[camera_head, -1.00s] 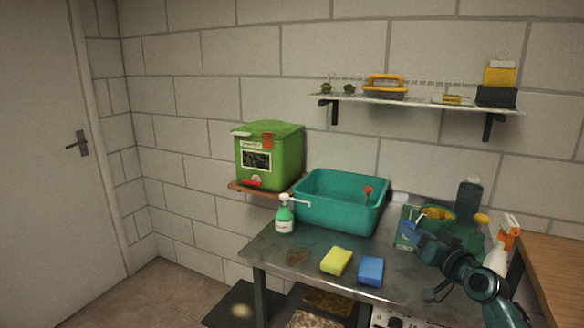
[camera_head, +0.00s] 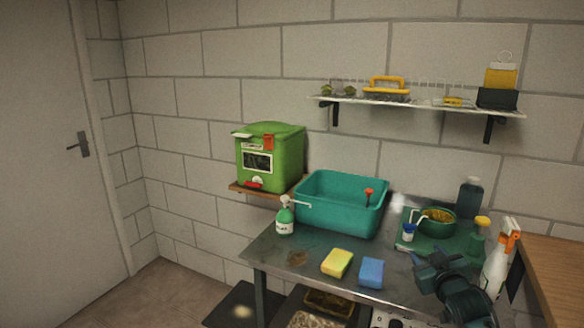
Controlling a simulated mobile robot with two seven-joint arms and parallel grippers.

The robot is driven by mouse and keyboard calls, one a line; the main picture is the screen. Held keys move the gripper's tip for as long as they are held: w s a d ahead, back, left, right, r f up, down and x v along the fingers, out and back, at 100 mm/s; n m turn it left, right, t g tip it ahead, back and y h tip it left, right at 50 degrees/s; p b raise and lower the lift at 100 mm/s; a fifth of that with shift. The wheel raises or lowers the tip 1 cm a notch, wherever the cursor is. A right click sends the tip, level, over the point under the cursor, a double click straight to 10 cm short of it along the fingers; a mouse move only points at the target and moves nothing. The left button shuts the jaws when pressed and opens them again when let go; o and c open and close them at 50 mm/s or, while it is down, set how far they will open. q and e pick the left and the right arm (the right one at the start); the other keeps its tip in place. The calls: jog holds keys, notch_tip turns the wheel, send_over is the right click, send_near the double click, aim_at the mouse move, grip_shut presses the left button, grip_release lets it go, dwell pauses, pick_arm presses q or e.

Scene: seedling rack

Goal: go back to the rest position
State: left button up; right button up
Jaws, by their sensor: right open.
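My right gripper (camera_head: 432,262) is in the camera_head view, over the right front part of the metal table (camera_head: 318,262). It is open and nothing shows between its fingers. It is to the right of the blue sponge (camera_head: 371,272) and in front of the green tray (camera_head: 408,244). My left gripper is not in view.
A teal basin (camera_head: 340,215), a soap bottle (camera_head: 285,216) and a yellow sponge (camera_head: 337,263) are on the table. A green bowl (camera_head: 437,226) sits on the tray. A spray bottle (camera_head: 494,268) stands close right of my arm. A wooden worktop (camera_head: 556,265) is at far right.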

jog(key=s+a+f+g+y, duration=0.3)
jog(key=s+a+f, duration=0.6)
jog(key=s+f, duration=0.5)
jog(key=s+a+f+g, duration=0.1)
jog(key=s+a+f, duration=0.1)
jog(key=s, duration=0.5)
jog(key=s+a+f+g+y, duration=0.1)
jog(key=s+a, duration=0.3)
jog(key=s, duration=0.4)
jog(key=s+a+f, duration=0.3)
jog(key=s, duration=0.4)
jog(key=shift+s+g+y, duration=0.25)
jog(key=shift+g+y, duration=0.05)
jog(key=shift+g, duration=0.1)
jog(key=shift+a+f, duration=0.1)
